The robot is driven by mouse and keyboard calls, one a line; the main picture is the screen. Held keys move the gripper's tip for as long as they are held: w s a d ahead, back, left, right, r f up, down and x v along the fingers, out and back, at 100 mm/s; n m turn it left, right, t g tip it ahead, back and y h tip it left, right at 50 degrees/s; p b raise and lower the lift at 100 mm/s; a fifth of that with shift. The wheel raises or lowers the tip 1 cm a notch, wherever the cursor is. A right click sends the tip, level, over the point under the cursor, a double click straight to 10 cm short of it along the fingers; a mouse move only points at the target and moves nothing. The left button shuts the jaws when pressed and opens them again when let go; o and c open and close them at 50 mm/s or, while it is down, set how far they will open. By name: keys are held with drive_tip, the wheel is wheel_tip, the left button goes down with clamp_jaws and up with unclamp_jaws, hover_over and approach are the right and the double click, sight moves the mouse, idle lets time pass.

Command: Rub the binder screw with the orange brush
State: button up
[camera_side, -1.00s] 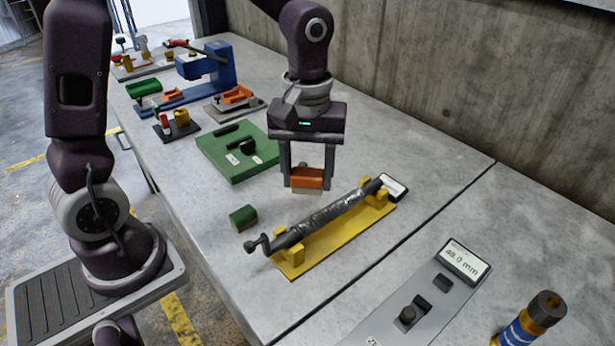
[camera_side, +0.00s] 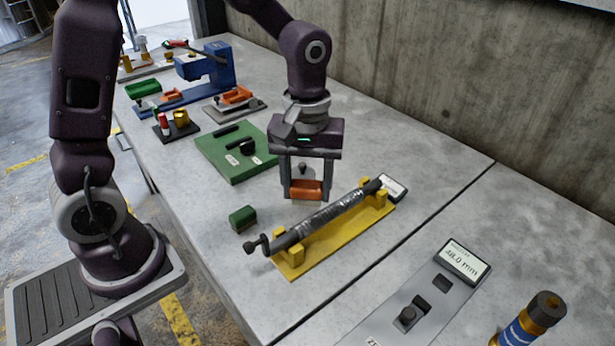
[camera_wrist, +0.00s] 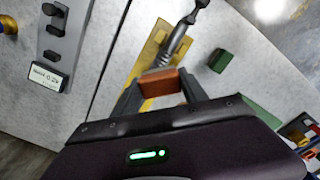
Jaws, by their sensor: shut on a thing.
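My gripper (camera_side: 306,190) is shut on the orange brush (camera_side: 307,188), holding it by its sides with the bristles down. The brush also shows between my fingers in the wrist view (camera_wrist: 161,82). The binder screw (camera_side: 325,214) is a long dark grey rod with a shiny middle and a crank at its near left end. It lies in the yellow stand (camera_side: 308,257). The brush is just behind the middle of the screw; I cannot tell whether they touch. In the wrist view the screw (camera_wrist: 177,42) runs away beyond the brush, its near part hidden by the brush and gripper.
A green brush-like block (camera_side: 242,218) lies left of the stand. A green board (camera_side: 228,165) with dark parts lies behind it. A grey panel with a display (camera_side: 463,261) is at the front right, beside a blue and gold cylinder (camera_side: 530,322). A concrete wall bounds the back.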

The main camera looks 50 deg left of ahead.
sight(306, 202)
drive_tip(key=shift+f, duration=1.95)
wheel_tip(306, 202, down, 2)
drive_tip(key=shift+w, duration=0.95)
drive_tip(key=shift+c, duration=0.6)
drive_tip(key=shift+w, duration=0.7)
drive_tip(key=shift+s, duration=1.55)
drive_tip(key=shift+s+r, duration=0.1)
drive_tip(key=shift+r, duration=4.05)
